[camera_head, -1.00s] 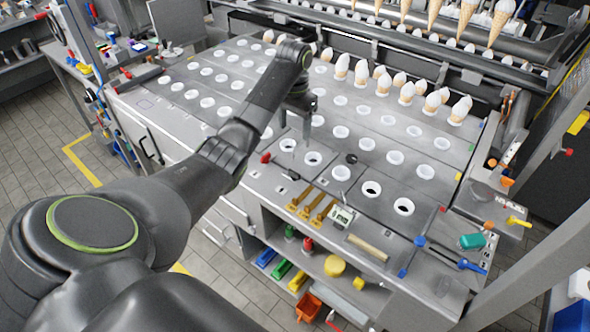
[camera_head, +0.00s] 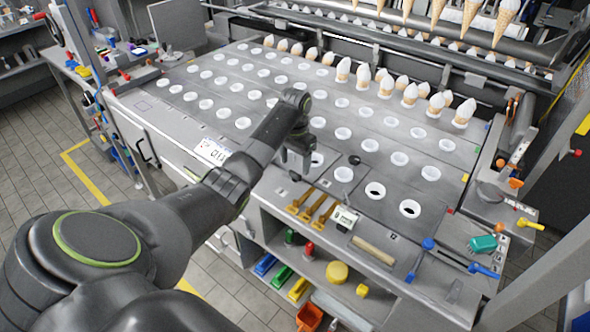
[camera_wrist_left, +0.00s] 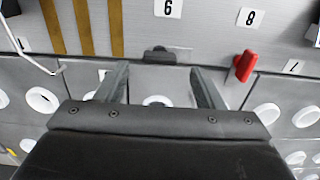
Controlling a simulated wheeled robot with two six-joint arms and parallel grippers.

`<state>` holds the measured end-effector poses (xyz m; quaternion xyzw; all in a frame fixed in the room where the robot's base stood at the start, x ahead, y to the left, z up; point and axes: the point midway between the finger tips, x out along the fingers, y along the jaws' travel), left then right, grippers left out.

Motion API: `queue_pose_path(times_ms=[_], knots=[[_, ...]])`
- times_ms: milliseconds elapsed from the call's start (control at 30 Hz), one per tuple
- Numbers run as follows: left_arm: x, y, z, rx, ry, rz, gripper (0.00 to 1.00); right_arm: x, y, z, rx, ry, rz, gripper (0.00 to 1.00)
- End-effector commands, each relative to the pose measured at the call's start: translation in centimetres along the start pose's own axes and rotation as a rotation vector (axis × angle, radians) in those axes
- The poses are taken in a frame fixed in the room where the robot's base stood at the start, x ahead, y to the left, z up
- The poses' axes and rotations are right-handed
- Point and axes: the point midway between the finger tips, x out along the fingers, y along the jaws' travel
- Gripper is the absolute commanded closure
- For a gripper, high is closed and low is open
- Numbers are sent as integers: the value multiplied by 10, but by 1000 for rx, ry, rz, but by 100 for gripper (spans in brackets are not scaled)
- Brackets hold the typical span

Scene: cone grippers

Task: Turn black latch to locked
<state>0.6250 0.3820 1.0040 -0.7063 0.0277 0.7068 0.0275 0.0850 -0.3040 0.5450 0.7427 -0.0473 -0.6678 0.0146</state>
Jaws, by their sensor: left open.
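My left gripper (camera_head: 297,165) is open and empty over the front edge of the grey worktop. The small black latch (camera_wrist_left: 159,55) lies between and just beyond the fingertips in that view, not gripped, close to the label 6 and at the edge of a grey plate. In the head view a small dark piece, apparently this latch (camera_head: 295,176), shows at the gripper's foot. Whether the fingers touch it cannot be told. My right gripper is out of view.
A red latch (camera_wrist_left: 243,66) stands beside the right finger in the wrist view. Yellow handles (camera_head: 312,205), a white timer-like box (camera_head: 344,217) and a wooden bar (camera_head: 373,250) lie along the front edge. A black knob (camera_head: 354,159) and holed plates are to the right.

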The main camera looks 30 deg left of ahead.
Motion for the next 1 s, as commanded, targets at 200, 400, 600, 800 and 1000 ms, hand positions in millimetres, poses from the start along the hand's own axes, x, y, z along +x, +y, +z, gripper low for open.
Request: queue_pose_path(times_ms=[200, 400, 600, 800, 1000], knots=[[30, 0, 0, 0, -1, 1, 38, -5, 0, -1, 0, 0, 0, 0], [39, 0, 0, 1, 1, -1, 38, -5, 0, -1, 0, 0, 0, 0], [39, 0, 0, 1, 1, -1, 38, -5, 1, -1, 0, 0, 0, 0], [39, 0, 0, 1, 1, -1, 62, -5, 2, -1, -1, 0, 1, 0], [39, 0, 0, 1, 1, -1, 83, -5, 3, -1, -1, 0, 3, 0]])
